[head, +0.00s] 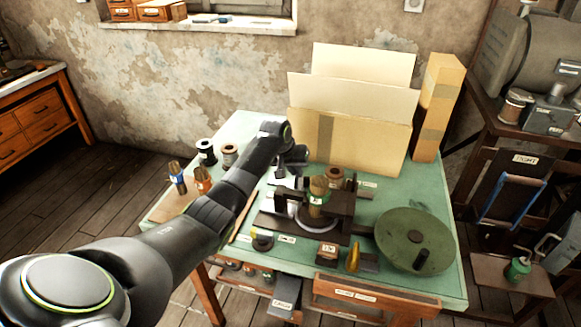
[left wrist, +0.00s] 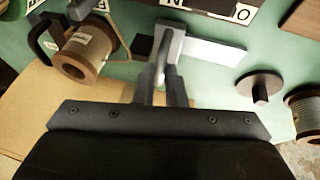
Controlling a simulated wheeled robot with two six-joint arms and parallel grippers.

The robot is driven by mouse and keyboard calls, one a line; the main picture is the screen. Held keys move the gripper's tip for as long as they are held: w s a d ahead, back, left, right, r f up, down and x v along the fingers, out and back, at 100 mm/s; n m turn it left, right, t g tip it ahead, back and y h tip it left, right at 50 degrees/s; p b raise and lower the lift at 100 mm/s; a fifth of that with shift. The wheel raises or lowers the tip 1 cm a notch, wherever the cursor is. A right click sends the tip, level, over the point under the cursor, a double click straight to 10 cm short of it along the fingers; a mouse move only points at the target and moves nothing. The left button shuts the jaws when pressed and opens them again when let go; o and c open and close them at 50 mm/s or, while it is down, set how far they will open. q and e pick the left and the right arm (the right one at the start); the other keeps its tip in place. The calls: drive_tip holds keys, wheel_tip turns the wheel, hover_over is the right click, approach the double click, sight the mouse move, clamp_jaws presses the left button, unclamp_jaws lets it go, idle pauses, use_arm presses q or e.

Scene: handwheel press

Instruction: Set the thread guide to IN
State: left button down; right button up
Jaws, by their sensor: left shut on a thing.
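The thread guide (left wrist: 212,51) is a grey metal piece with a flat bar and an upright part, in the left wrist view. My left gripper (left wrist: 163,75) is shut on its upright part. In the head view my left gripper (head: 291,164) points down at the table behind the press (head: 340,209), and its fingertips are hard to make out there. A black-and-white label (left wrist: 211,7) beyond the guide shows letters, partly cut off at the top edge. Which setting the guide is at cannot be told. My right gripper is not in view.
A brown spool (left wrist: 86,50) lies to one side of the guide and a dark round knob (left wrist: 260,86) to the other. A green handwheel (head: 414,239) sits at the table's right. Cardboard panels (head: 365,144) stand behind. Dark and tan spools (head: 206,151) stand at the left.

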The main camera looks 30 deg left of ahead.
use_arm(q)
drive_tip(key=c, duration=1.5)
unclamp_jaws()
drive_tip(key=shift+d, duration=0.3)
drive_tip(key=shift+a+r, duration=0.1)
drive_tip(key=shift+a, duration=0.05)
drive_tip(key=shift+s+r, duration=0.1)
drive_tip(key=shift+r, duration=0.1)
drive_tip(key=b+v, duration=0.1)
drive_tip(key=v, duration=1.5)
drive_tip(key=shift+r+b, duration=0.4)
drive_tip(key=shift+f, duration=0.1)
